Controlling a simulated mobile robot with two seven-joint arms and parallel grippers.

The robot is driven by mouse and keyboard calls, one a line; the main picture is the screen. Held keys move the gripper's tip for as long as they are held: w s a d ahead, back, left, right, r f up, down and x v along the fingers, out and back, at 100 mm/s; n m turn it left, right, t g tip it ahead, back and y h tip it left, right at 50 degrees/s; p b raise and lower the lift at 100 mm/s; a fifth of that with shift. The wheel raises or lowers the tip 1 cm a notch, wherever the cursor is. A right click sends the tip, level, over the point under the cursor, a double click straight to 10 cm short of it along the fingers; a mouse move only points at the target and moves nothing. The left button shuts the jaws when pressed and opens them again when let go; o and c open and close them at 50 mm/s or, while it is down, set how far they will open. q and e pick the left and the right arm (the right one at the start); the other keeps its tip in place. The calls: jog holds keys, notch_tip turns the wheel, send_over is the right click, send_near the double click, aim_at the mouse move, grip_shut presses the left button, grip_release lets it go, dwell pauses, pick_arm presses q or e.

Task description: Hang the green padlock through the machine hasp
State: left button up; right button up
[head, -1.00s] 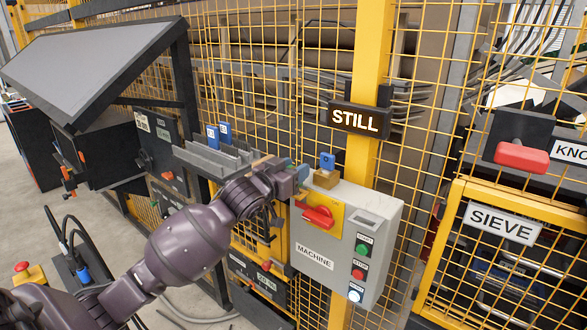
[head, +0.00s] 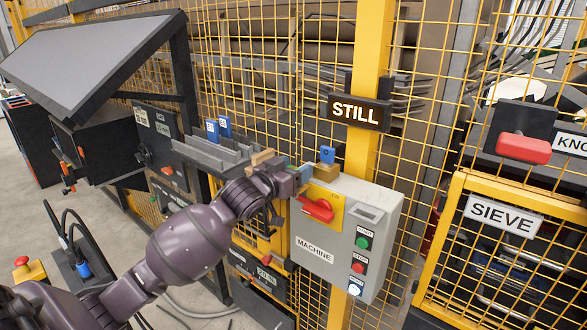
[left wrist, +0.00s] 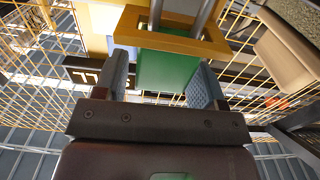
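The machine box (head: 345,240) is grey, with a red handle (head: 317,209) on a yellow plate. My left gripper (head: 300,178) is at the box's upper left corner, beside the yellow plate. The padlock's two grey shackle bars (left wrist: 204,14) run up past a yellow frame (left wrist: 180,41). In the head view the gripper mostly hides the padlock. The hasp is not clearly distinguishable there. My right gripper is not in view.
A tan block with a blue tag (head: 327,155) is on the box's top. A grey rack (head: 215,152) with blue tags stands left of the gripper. The STILL sign (head: 358,113) hangs on the yellow post behind. Yellow mesh fencing surrounds the box.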

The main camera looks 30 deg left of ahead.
pick_arm(q)
jog(key=shift+o, duration=0.7)
jog(key=shift+s, duration=0.15)
jog(key=s+b, duration=0.1)
jog(key=s, duration=0.9)
jog(key=shift+s+a, duration=0.25)
jog(key=shift+a, duration=0.2)
